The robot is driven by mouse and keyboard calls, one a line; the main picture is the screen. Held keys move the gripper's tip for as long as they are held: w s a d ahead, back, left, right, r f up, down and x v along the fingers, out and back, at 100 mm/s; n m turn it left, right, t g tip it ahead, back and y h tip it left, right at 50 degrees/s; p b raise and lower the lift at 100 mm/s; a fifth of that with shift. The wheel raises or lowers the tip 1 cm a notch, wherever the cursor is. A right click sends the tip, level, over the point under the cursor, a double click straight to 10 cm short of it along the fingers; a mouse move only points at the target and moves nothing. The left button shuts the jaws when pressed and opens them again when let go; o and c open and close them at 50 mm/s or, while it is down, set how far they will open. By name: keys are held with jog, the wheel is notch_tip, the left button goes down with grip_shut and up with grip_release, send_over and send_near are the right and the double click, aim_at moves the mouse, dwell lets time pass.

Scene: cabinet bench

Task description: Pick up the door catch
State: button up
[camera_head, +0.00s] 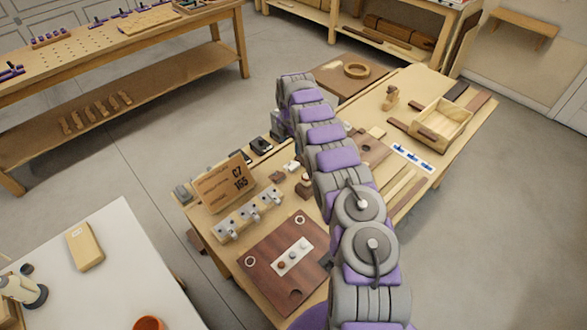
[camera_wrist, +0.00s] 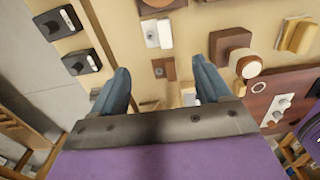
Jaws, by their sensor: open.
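In the wrist view, my gripper (camera_wrist: 162,88) is open, with its two blue-grey fingers apart and nothing held between them. A small brown block with a pale strip (camera_wrist: 164,68) lies on the bench in line with the gap. A white and grey fitting (camera_wrist: 157,33) lies just beyond it. Two black fittings with metal parts (camera_wrist: 62,23) (camera_wrist: 82,62) lie to the left of the fingers. I cannot tell for certain which of these small fittings is the door catch. In the head view, my arm hides the gripper.
A brown block with a round pale knob (camera_wrist: 232,52) stands right of the fingers. In the head view, a cardboard sign (camera_head: 226,183), a row of metal hooks (camera_head: 248,215) and a dark wooden panel (camera_head: 262,262) fill the near bench. An open wooden box (camera_head: 441,120) stands farther right.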

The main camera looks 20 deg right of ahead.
aim_at(293, 161)
jog(key=f, duration=0.4)
jog(key=d+f+b, duration=0.1)
jog(key=f, duration=0.2)
jog(key=shift+w+d+f, duration=0.1)
jog(key=shift+d+f, duration=0.15)
jog(key=shift+f, duration=0.05)
jog(key=f, duration=0.1)
jog(key=a+f+b, duration=0.1)
jog(key=f, duration=0.1)
jog(key=shift+w+f, duration=0.15)
jog(key=shift+f, duration=0.4)
jog(key=shift+d+f, duration=0.1)
jog(key=shift+d, duration=0.45)
jog(key=shift+c, duration=1.4)
jog(key=shift+a, duration=0.45)
jog(key=c, duration=0.4)
jog(key=shift+c, duration=0.8)
jog(key=shift+d, duration=0.15)
